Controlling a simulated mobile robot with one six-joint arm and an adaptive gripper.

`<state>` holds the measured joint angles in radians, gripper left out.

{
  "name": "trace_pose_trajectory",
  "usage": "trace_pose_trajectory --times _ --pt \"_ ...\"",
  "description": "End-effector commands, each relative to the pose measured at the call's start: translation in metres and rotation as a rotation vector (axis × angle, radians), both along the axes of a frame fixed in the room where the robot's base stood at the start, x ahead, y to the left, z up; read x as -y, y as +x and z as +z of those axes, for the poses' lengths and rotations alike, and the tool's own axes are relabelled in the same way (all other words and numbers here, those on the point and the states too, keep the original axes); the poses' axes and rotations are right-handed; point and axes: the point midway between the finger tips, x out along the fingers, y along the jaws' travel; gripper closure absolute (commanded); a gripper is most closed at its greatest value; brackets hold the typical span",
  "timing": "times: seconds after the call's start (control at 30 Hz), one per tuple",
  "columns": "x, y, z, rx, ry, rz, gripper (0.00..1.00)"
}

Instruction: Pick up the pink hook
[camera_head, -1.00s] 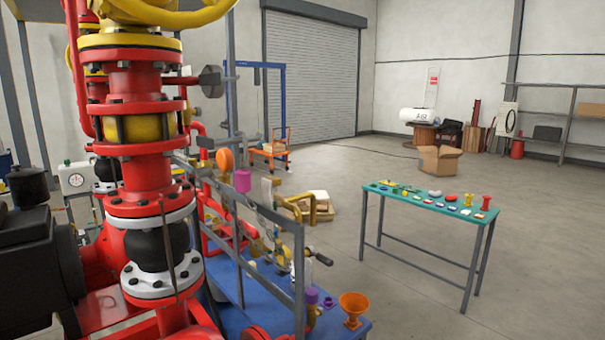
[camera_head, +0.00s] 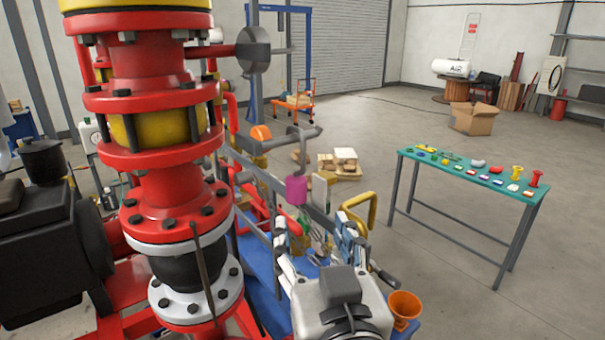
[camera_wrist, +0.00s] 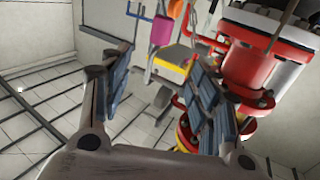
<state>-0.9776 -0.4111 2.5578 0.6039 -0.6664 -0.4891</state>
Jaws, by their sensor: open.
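A pink cylinder-shaped thing (camera_head: 296,190) hangs at the rail over the blue skid base, near the middle of the head view. No hook shape can be made out on it. A pink thing also shows in the wrist view (camera_wrist: 161,30), beyond my fingers near the top. My gripper (camera_head: 316,240) is open and empty, with blue-grey finger pads spread apart. In the head view it appears just below the pink thing, and the distance between them is hard to judge. In the wrist view my gripper (camera_wrist: 158,72) has nothing between its fingers.
Red flanged piping (camera_head: 170,190) stands close on the left. Grey rails and a yellow handle (camera_head: 368,212) are near my gripper. An orange funnel (camera_head: 403,306) sits at the skid's right edge. A green-topped table (camera_head: 440,168) with small parts stands on open floor at right.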

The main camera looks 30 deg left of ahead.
Motion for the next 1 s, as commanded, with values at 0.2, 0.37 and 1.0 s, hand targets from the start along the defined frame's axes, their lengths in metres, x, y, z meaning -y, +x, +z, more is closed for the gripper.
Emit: trace_pose_trajectory --times 0.2,0.37,1.0 --pt "-0.015 0.022 0.004 -0.002 -0.006 -0.002 0.44" --pt "-0.026 0.038 0.004 -0.002 -0.005 -0.001 0.44" --pt "-0.078 0.11 -0.003 -0.001 -0.001 0.001 0.44"
